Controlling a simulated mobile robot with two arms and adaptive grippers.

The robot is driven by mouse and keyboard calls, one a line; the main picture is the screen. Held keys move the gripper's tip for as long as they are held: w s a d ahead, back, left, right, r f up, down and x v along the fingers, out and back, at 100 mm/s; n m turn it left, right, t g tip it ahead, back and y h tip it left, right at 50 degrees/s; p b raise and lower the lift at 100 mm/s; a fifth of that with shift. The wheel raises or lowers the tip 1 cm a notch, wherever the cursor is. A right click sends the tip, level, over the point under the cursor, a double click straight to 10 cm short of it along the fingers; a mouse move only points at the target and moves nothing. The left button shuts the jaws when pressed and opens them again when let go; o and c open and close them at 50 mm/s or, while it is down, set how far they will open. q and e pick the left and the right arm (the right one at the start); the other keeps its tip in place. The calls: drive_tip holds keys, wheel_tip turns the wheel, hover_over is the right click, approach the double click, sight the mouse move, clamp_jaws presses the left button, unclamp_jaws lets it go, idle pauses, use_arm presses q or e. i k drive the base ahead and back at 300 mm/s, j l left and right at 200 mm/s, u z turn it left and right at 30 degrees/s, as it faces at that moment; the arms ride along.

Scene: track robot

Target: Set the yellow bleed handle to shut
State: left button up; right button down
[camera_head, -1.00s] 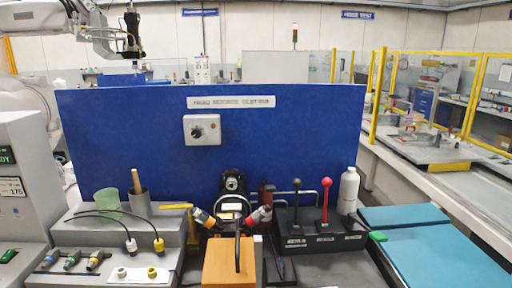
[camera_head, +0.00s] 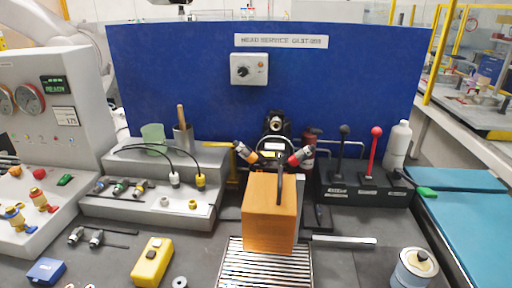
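A slim yellow handle (camera_head: 220,143) lies about level in front of the blue panel, just left of the yellow-and-black coupling (camera_head: 245,152). It is small and partly hidden, so I cannot tell which position it is set to. A red-and-black coupling (camera_head: 299,155) stands to the right, and a black fitting (camera_head: 276,124) is between and behind the two couplings. Neither of my grippers shows in the head view.
An orange block (camera_head: 268,215) stands in front of the couplings by a slatted grate (camera_head: 262,265). A black box (camera_head: 365,188) with black and red levers is at right. A grey gauge cabinet (camera_head: 85,130) is at left. A yellow box (camera_head: 152,262) lies in front.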

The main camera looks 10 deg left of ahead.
sight(230, 145)
drive_tip(key=k+j+z, duration=0.1)
drive_tip(key=z, duration=0.35)
drive_tip(key=k+j+z, duration=0.15)
drive_tip(key=j+z, duration=0.25)
drive_tip(key=l, duration=0.1)
